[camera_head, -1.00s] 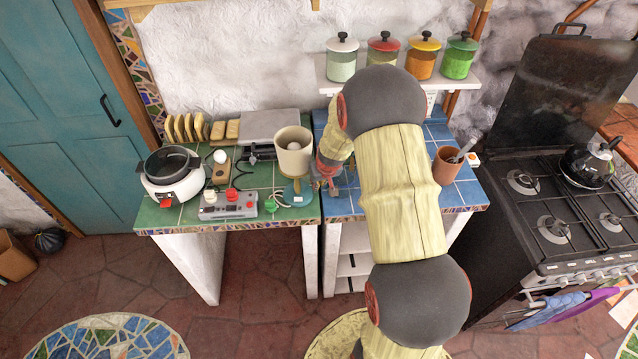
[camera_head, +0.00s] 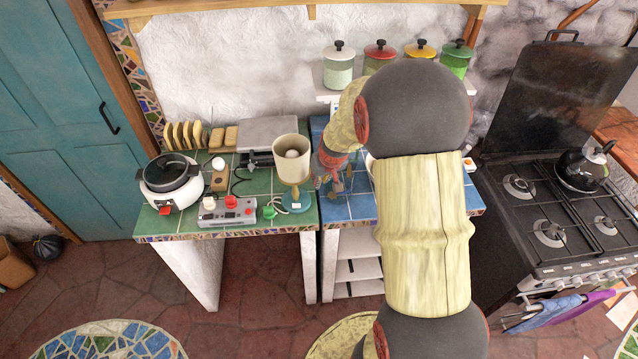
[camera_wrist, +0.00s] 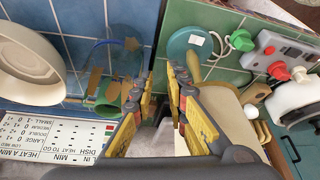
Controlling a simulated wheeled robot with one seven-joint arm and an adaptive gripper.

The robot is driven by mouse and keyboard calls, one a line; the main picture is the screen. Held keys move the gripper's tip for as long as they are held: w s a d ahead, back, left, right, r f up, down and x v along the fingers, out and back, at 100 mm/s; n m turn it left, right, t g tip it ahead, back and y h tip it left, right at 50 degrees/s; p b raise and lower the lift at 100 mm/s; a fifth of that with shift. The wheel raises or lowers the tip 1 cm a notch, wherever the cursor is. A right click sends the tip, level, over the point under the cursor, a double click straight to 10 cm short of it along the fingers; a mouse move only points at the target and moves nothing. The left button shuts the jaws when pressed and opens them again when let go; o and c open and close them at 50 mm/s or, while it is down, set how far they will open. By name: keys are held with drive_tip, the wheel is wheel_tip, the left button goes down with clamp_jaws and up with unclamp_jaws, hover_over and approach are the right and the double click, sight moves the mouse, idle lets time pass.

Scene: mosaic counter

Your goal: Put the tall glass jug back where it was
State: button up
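The tall glass jug (camera_wrist: 108,70) is clear and hard to make out. In the wrist view it stands on the blue tiles, left of my fingers, with brown and green tints showing through it. In the head view a faint clear shape (camera_head: 341,184) beside my gripper seems to be the same jug. My gripper (camera_wrist: 160,80) has its yellow-grey fingers apart, with nothing visible between them. It hangs over the seam between the blue and green counters. In the head view my gripper (camera_head: 322,176) is small and partly merges with the jug.
A lamp with a cream shade (camera_head: 291,155) and teal base (camera_wrist: 190,45) stands close beside my gripper on the green counter. A white bowl (camera_wrist: 32,52) and a white panel with printed text (camera_wrist: 60,132) lie on the other side. Several lidded canisters (camera_head: 339,66) stand behind.

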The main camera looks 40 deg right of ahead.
drive_tip(key=s+a+r+n, duration=0.1)
drive_tip(key=s+a+r, duration=0.3)
drive_tip(key=a+r, duration=0.45)
drive_tip(key=s+a+r+n, duration=0.1)
drive_tip(key=s+a+r, duration=0.2)
drive_tip(key=a+r, duration=0.5)
drive_tip(key=s+a+r, duration=0.3)
drive_tip(key=s+a, duration=0.1)
drive_tip(key=s, duration=0.4)
drive_tip(key=s+a+r+n+t+y, duration=0.1)
drive_tip(key=s+a+r, duration=0.3)
drive_tip(key=s, duration=0.5)
drive_tip(key=shift+r+n, duration=0.25)
drive_tip(key=shift+n, duration=0.05)
drive_tip(key=shift+a, duration=0.1)
wheel_tip(320, 180, down, 10)
drive_tip(key=b, duration=1)
